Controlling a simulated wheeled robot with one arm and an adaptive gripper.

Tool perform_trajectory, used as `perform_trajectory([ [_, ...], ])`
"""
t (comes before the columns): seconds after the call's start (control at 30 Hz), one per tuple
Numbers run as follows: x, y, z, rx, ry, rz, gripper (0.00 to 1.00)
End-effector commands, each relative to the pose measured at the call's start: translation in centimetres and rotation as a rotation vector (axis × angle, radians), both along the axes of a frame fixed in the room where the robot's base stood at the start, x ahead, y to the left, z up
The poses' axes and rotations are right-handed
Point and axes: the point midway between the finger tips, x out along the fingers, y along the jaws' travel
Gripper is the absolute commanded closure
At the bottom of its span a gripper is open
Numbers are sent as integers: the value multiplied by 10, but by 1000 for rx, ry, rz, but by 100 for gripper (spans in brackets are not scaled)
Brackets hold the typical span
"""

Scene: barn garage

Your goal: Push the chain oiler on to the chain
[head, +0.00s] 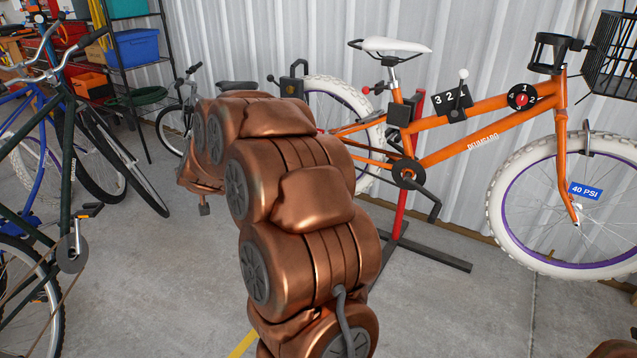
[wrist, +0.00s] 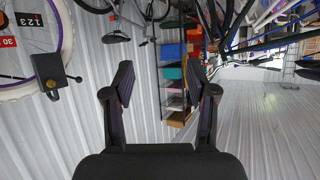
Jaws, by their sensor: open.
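An orange bicycle (head: 470,128) is clamped in a red stand. Its crank and chainring (head: 408,173) show at lower middle; my arm hides part of the chain run to the rear wheel. A dark box with a lever (wrist: 52,76) also shows at left in the wrist view. My gripper (wrist: 160,78) is open and empty, with nothing between its fingers, apart from that box. My arm hides it in the head view.
The red stand (head: 414,110) has dark feet (head: 435,257) on the floor. Another dark box (head: 398,114) is on the bike's seat tube. Several bicycles (head: 75,160) crowd the left. A shelf with bins (head: 135,45) stands behind. Bare floor (head: 440,310) lies in front of the stand.

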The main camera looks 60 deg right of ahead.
Motion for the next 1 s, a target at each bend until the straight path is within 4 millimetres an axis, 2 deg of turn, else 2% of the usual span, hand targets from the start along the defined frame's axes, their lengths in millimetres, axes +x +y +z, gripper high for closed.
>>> perform_trajectory([
  [0.03, 0, -36, -30, -35, -28, -73, 43],
  [0.13, -9, -103, -57, -121, -74, -219, 43],
  [0.2, -23, -150, -75, -188, -97, -324, 43],
  [0.3, -50, -209, -99, -286, -115, -473, 43],
  [0.4, -82, -255, -121, -372, -113, -601, 43],
  [0.5, -109, -286, -135, -440, -103, -697, 43],
  [0.63, -132, -306, -143, -494, -93, -771, 43],
  [0.77, -139, -314, -143, -512, -90, -795, 43],
  [1.0, -137, -326, -141, -514, -94, -797, 43],
])
